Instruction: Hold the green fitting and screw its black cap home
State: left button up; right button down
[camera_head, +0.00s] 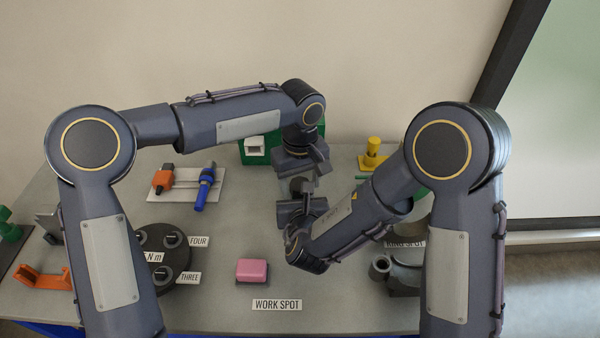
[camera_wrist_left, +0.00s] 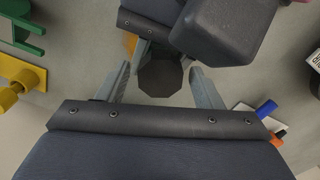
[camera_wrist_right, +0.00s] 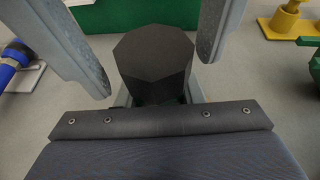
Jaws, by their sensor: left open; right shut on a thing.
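A pink block (camera_head: 252,271) lies by the WORK SPOT label. A dark round tray (camera_head: 180,290) with sockets is front left, partly behind my left arm. An orange and a blue tool (camera_head: 203,190) lie on a white board. A yellow part (camera_head: 373,155) stands behind.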

pick_arm(q)
jog(key=c, duration=1)
jog(key=m, duration=1)
jog(key=o, duration=1.1)
jog(key=shift+d, duration=0.1)
